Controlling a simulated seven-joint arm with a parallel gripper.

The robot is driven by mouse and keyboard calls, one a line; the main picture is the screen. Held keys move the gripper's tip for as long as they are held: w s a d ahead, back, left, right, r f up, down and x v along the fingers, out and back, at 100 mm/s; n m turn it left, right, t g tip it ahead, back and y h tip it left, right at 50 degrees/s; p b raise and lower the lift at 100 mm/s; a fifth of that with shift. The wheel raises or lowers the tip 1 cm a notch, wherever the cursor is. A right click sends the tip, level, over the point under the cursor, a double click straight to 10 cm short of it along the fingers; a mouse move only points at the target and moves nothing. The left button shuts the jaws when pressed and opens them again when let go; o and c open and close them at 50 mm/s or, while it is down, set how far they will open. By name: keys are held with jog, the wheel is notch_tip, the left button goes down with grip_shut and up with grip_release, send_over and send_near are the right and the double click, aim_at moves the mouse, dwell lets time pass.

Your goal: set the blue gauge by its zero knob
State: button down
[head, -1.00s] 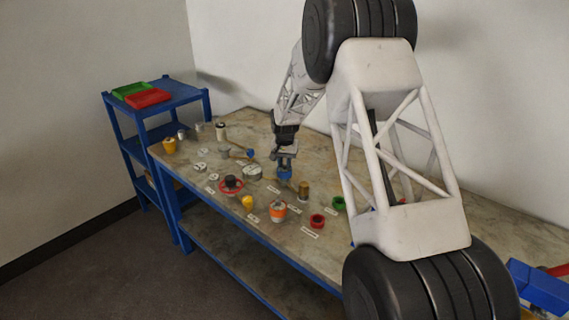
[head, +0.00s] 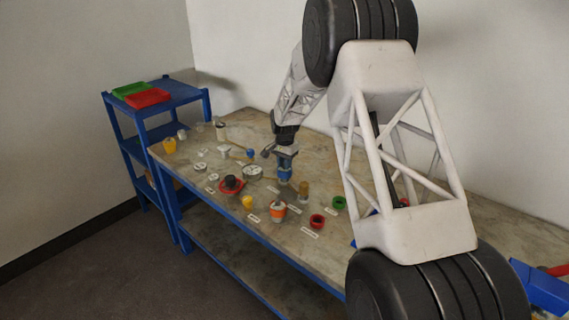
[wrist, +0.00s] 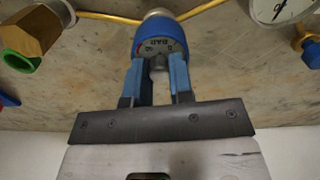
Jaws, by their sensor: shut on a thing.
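The blue gauge (wrist: 160,38) stands at the top middle of the wrist view. It has a blue rim and a pale face marked BAR; part of the face is hidden by my fingers. Its small grey zero knob (wrist: 157,63) sits at the near edge of the face. My gripper (wrist: 159,70) has its two blue fingers on either side of the knob, shut on it. In the head view my gripper (head: 286,160) points down over the middle of the bench, and the gauge is hard to tell from the blue fingers there. The needle's reading is too small to tell.
A brass hex fitting with a green ring (wrist: 30,35) is at the left, and a white dial (wrist: 282,9) at the right. Yellow pipes run beside the gauge. On the bench (head: 215,200) stand an orange-white vessel (head: 278,211), a red-flanged part (head: 231,185) and several others.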

jog(key=c, duration=1)
grip_release()
jog(key=shift+r, duration=0.1)
jog(key=shift+r, duration=3.85)
